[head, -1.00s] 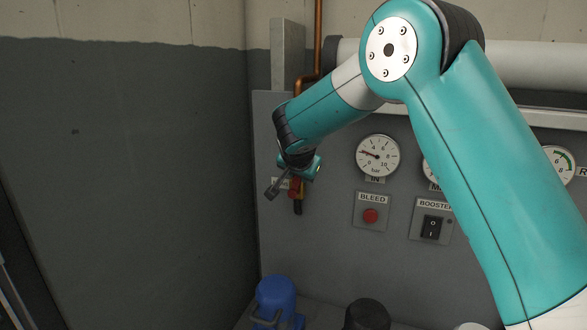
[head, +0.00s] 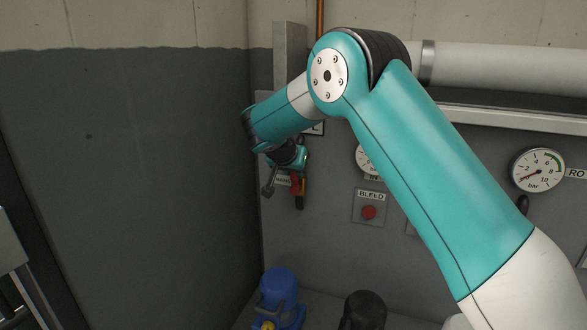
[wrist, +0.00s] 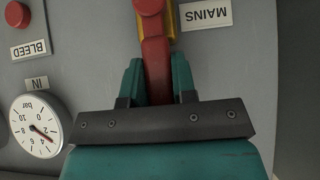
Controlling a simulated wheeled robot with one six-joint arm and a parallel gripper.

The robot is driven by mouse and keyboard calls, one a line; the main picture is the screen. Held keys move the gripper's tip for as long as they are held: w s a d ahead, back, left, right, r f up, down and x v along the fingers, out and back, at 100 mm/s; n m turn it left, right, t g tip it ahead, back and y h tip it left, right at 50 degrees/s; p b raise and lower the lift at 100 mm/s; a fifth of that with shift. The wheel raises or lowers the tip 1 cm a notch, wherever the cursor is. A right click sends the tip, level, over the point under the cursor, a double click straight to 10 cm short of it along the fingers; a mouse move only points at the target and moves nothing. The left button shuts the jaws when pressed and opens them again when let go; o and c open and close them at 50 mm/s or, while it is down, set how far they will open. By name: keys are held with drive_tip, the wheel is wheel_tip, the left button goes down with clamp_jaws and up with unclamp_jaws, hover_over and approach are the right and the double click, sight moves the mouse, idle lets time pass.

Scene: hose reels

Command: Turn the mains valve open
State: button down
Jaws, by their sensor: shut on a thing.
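The red mains valve lever (wrist: 155,65) runs from a round red hub at the top of the wrist view down between my teal fingers. My gripper (wrist: 157,80) is shut on it, with one finger on each side. Yellow valve body (wrist: 171,22) shows behind and beside the lever. In the head view my gripper (head: 298,170) is at the panel's left side, with the red lever (head: 295,184) just below it. The lever's far end is hidden by my gripper. The MAINS label (wrist: 206,14) is upside down beside the valve in the wrist view.
The BLEED button (head: 369,212) sits right of the valve, below the IN gauge (wrist: 36,126), which my arm partly hides in the head view. A blue pump (head: 279,292) and a black cylinder (head: 365,310) stand below. The dark wall is close on the left.

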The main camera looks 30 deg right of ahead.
drive_tip(key=c, duration=0.9)
unclamp_jaws()
drive_tip(key=b+v, duration=0.4)
drive_tip(key=v, duration=1.3)
drive_tip(key=shift+a, duration=0.2)
